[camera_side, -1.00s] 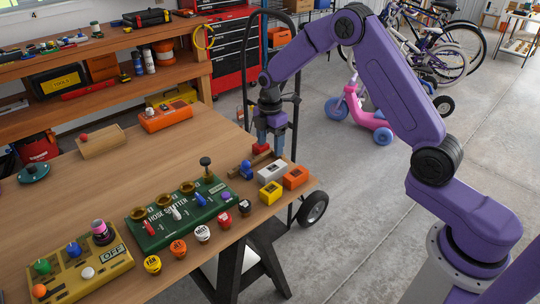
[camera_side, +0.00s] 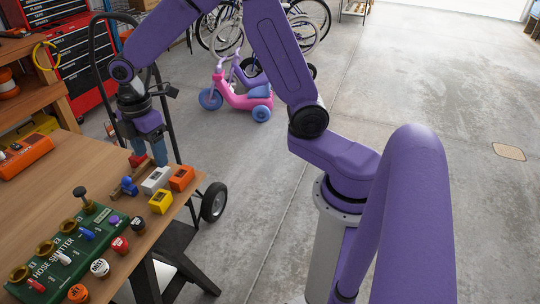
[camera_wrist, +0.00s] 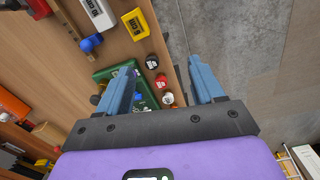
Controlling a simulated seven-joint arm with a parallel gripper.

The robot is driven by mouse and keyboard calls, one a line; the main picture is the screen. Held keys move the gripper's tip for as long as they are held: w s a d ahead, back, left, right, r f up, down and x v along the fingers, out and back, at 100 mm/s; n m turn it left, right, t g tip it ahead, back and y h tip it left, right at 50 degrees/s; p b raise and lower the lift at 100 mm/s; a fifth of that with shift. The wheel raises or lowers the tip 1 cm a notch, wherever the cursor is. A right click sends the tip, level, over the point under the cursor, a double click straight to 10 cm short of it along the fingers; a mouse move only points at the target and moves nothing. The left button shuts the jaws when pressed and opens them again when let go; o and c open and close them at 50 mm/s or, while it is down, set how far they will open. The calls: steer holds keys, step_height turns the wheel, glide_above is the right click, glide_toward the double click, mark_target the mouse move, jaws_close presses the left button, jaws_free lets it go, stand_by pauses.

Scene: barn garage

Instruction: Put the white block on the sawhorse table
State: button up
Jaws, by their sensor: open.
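The white block (camera_side: 156,180) lies on the sawhorse table (camera_side: 95,165), near its right end, beside a yellow block and an orange block. It also shows at the top of the wrist view (camera_wrist: 98,14). My gripper (camera_side: 155,154) is above the table's far right corner, just behind the white block in the side view. In the wrist view, its two blue fingers (camera_wrist: 162,68) are apart with nothing held between them. The exact height of the fingers above the table is hard to tell.
A yellow block (camera_side: 161,201), orange block (camera_side: 181,178), blue piece (camera_side: 129,186) and red block (camera_side: 138,159) sit close around the white block. A green hose splitter panel (camera_side: 75,250) and several knobs lie nearer. A hand truck wheel (camera_side: 214,202) stands beside the table.

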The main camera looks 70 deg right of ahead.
steer(key=s+d+r+m, duration=0.1)
steer(key=s+d, duration=0.1)
steer(key=s, duration=1.2)
steer(key=s+d+r+m, duration=0.2)
steer(key=s, duration=1.2)
steer(key=shift+m, duration=0.3)
